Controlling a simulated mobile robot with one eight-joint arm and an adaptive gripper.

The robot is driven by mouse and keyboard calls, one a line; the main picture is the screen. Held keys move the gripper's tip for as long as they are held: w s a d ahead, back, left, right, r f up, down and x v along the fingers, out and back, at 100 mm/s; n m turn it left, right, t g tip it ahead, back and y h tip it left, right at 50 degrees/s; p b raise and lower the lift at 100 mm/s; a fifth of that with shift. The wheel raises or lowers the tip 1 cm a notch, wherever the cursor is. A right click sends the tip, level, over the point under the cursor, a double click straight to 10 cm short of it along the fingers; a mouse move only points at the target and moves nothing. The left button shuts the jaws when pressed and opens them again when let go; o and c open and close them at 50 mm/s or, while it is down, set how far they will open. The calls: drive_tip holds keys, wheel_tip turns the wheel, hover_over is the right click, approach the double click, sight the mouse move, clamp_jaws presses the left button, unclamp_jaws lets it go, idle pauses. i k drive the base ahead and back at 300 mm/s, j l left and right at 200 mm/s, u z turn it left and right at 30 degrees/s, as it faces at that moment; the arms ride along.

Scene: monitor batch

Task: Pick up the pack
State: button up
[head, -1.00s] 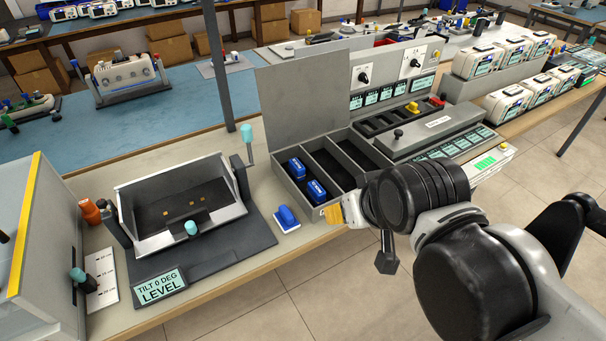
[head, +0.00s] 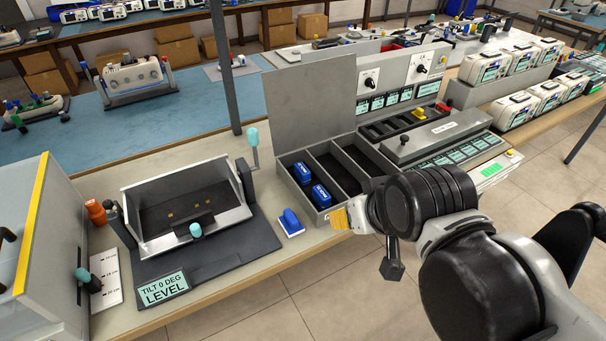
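Two blue packs with white lettering lie in the left compartment of a grey divided bin: a far pack (head: 301,173) and a near pack (head: 321,196). My gripper (head: 340,219) is at the bin's front right, seen partly from behind. A ridged yellow-orange part shows at its tip, close to the bin's front wall and the bench edge. My dark wrist hides the rest of the gripper, so its opening does not show. Both packs appear apart from it.
The bin's raised grey lid (head: 312,105) stands behind it. A blue-handled block (head: 291,222) sits left of the gripper. A tilting tray fixture (head: 235,213) stands further left. A grey console (head: 440,135) is behind my arm.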

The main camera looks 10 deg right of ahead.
sight(301, 172)
drive_tip(key=i+l, duration=0.1)
drive_tip(key=l, duration=0.3)
drive_tip(key=i+l, duration=0.1)
drive_tip(key=l, duration=0.35)
drive_tip(key=i+l, duration=0.1)
drive_tip(key=l, duration=0.3)
drive_tip(key=i+l, duration=0.1)
drive_tip(key=l, duration=0.35)
